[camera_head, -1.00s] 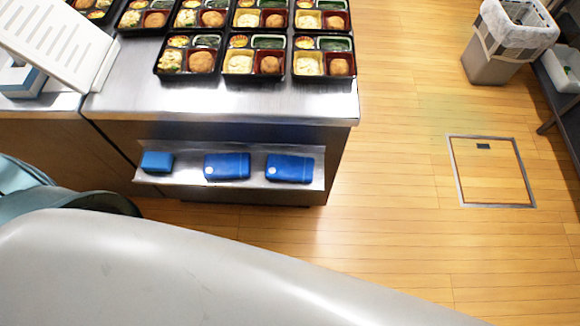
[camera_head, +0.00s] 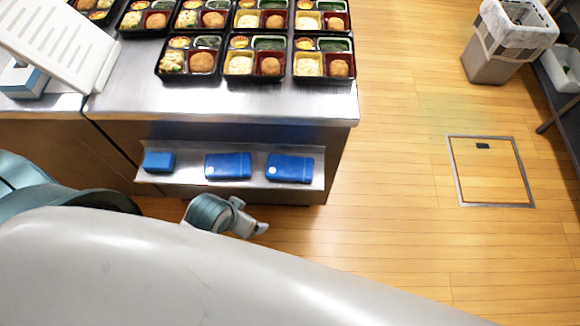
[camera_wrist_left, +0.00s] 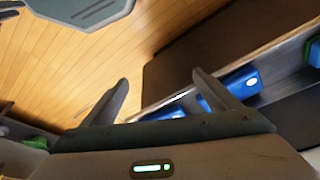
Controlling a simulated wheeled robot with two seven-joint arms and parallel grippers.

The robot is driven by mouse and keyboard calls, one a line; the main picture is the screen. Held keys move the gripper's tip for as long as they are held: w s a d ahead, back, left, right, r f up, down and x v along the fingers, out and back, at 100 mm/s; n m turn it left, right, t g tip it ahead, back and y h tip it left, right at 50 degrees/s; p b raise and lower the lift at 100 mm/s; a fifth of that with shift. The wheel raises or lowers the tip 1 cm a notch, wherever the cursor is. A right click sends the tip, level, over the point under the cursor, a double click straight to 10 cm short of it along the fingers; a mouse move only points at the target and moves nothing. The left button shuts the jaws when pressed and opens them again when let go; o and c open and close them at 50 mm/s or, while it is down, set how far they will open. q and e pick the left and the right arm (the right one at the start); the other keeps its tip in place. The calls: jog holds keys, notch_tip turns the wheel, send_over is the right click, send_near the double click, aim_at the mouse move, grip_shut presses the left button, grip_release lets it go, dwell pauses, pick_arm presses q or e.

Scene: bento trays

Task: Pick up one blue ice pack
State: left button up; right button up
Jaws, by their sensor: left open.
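Two flat blue ice packs, one in the middle (camera_head: 228,166) and one at the right (camera_head: 290,168), lie on a metal shelf (camera_head: 200,181) on the counter's front. A smaller blue block (camera_head: 158,162) sits at the shelf's left end. My left gripper (camera_head: 262,228) is in front of and below the shelf, mostly hidden behind a grey link of mine. In the left wrist view its two fingers (camera_wrist_left: 160,76) are spread and empty. One blue pack (camera_wrist_left: 238,82) shows partly behind the right finger, and another blue piece (camera_wrist_left: 166,112) lies between the fingers. My right gripper is not in view.
Filled bento trays (camera_head: 255,66) stand on the steel counter (camera_head: 240,102) above the shelf. A white slotted rack (camera_head: 55,40) is at the upper left. A lined bin (camera_head: 490,62) stands at the upper right.

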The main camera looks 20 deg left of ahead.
pick_arm(q)
jog(key=w+d+r+m+t+h, duration=0.1)
jog(key=w+d+r+m+h, duration=0.4)
jog(key=w+d+r+m, duration=0.55)
jog(key=w+a+g, duration=0.1)
jog(key=w+a, duration=0.5)
jog(key=a, duration=0.7)
jog(key=shift+w+a+r+g, duration=0.15)
jog(key=shift+w+r+g, duration=0.1)
jog(key=shift+g, duration=0.15)
jog(key=p, duration=0.3)
send_over(279, 167)
notch_tip(279, 167, down, 11)
jog(key=shift+r, duration=0.2)
